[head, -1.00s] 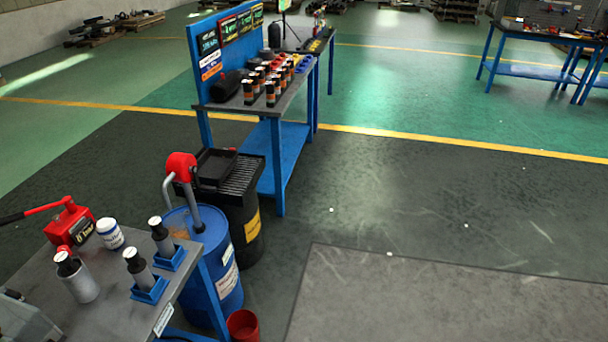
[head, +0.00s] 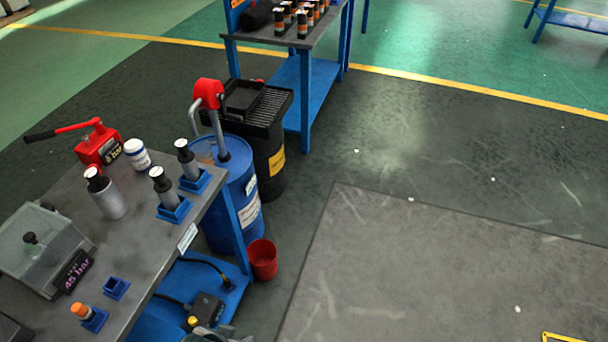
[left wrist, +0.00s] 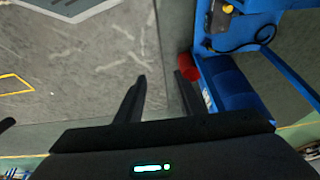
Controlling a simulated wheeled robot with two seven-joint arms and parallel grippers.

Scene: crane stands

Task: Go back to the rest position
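My left gripper (left wrist: 160,78) shows in the left wrist view with its two dark fingers apart and only bare floor between them. It is open and empty, to the side of the blue bench frame and the red bucket (left wrist: 186,66). In the head view only a small grey part that may belong to it shows at the bottom edge, beside the bench. My right gripper is not clearly seen in either view.
A grey-topped workbench (head: 150,235) stands at the left, with a red hand pump (head: 98,145), grey cylinders and a clear-covered box (head: 40,245). A blue drum (head: 235,180) and red bucket (head: 262,260) stand beyond it.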

